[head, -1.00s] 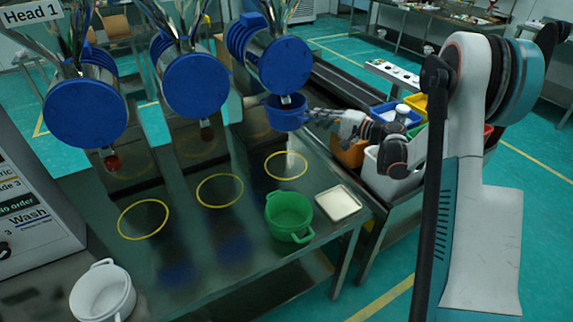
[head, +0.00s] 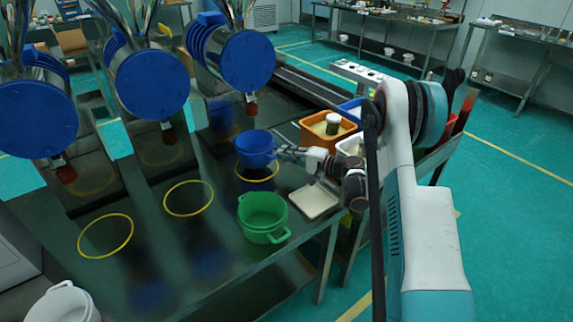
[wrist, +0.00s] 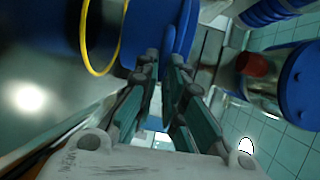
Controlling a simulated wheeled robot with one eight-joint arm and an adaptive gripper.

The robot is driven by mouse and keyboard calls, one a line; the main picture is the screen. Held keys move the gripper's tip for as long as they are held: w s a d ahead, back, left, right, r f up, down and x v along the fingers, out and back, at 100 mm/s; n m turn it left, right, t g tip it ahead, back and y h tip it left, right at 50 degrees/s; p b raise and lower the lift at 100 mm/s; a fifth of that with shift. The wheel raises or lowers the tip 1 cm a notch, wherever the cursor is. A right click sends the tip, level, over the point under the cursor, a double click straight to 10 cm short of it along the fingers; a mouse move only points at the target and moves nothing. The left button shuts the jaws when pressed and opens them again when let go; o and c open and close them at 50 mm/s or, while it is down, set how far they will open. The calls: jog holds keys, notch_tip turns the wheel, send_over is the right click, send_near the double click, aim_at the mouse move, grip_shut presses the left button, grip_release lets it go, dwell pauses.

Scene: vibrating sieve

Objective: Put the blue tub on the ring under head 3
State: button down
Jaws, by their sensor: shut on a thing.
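The blue tub (head: 255,148) is upright in the head view, over the yellow ring (head: 258,181) under the rightmost blue-faced head (head: 247,61). The ring's front edge shows below the tub; its back is hidden. The tub looks slightly above the table, but its contact is unclear. My gripper (head: 279,153) is at the tub's right side, shut on it. In the wrist view, my gripper fingers (wrist: 162,66) reach up to the tub (wrist: 150,22), and the ring (wrist: 88,62) shows at left.
A green tub (head: 263,219) and a cream square tray (head: 313,201) stand close in front. Two more yellow rings (head: 188,183) (head: 105,215) are empty. A white tub (head: 62,302) is at the lower left. The red-tipped spout (head: 251,108) hangs just above the blue tub.

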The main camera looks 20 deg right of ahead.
notch_tip(320, 180, down, 4)
jog(key=shift+r+b, duration=0.1)
jog(key=shift+b, duration=0.5)
jog(key=shift+r, duration=0.1)
jog(key=c, duration=1.7)
grip_release()
jog(key=p+v, duration=0.4)
jog(key=v, duration=0.8)
